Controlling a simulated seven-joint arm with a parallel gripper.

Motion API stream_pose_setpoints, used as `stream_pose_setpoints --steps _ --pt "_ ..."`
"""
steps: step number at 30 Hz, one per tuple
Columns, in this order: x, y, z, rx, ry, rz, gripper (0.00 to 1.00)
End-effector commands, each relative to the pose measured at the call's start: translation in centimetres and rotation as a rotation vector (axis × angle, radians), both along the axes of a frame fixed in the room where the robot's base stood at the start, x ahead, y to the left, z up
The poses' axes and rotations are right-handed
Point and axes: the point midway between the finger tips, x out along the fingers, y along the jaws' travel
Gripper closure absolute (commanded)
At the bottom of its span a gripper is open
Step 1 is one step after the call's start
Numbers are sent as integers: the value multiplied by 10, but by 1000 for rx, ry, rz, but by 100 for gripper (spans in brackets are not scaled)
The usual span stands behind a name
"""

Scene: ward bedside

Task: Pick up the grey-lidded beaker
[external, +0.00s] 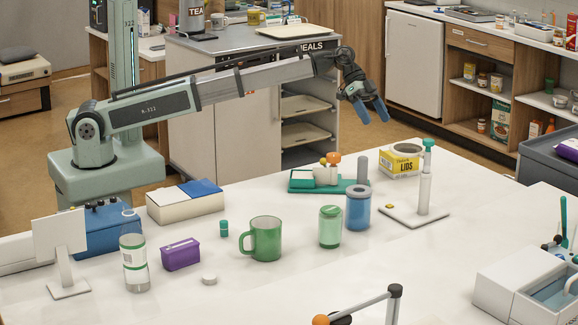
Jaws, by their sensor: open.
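A blue beaker (357,210) with a greyish top stands upright on the white table (420,265), right of the middle. It best matches the grey-lidded beaker. A grey upright cylinder (363,169) shows just above and behind its top; I cannot tell whether the two are joined. My gripper (375,119) is open, with blue fingers pointing down. It appears high above the table's far side, well above the beaker in the picture and apart from it. Nothing shows between the fingers.
A green-lidded jar (330,228) stands close left of the beaker, with a green mug (265,240) farther left. A teal tray (300,181) lies behind. A yellow lids tin (401,160) and a white stand (424,190) are at right.

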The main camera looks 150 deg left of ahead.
Motion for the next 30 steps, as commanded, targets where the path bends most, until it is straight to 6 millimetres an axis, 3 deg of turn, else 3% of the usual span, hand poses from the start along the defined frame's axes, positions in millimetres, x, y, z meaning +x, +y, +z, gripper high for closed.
stream_pose_setpoints --steps 8,18,24,30 --pt "71 -70 1 -33 117 9 0" --pt "151 -173 2 -38 281 122 0" --pt "186 -232 6 -15 345 201 0" --pt "205 -267 11 9 372 260 0"
